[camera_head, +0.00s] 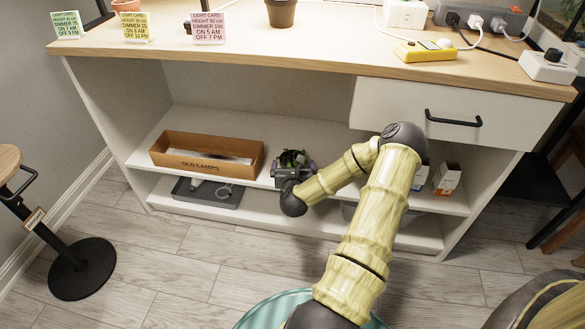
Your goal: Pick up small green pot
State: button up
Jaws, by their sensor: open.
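My gripper (292,161) is at the upper open shelf under the worktop, just right of the cardboard box. It is open. A small dark green shape (293,156), perhaps the small green pot with leaves, shows at its fingertips. My gripper and wrist cover much of it. I cannot tell whether the fingers touch it or stand around it.
The cardboard box (207,153), marked "OLD LAMPS", stands on the upper shelf (185,122). A grey tray (206,193) lies on the shelf below. A drawer (440,112) is at the upper right. Small boxes (447,178) stand behind my arm. A stool (75,260) is at left.

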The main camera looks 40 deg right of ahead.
aim_at(293, 153)
jog(key=b+x, duration=0.3)
jog(key=x, duration=0.1)
jog(key=shift+f, duration=0.2)
jog(key=shift+w+d, duration=0.25)
jog(key=shift+w, duration=0.15)
jog(key=shift+c, duration=0.4)
jog(key=shift+r, duration=0.1)
jog(key=c, duration=1)
jog(key=shift+r, duration=0.1)
notch_tip(293, 153, up, 10)
jog(key=p, duration=0.5)
jog(key=shift+p, duration=0.4)
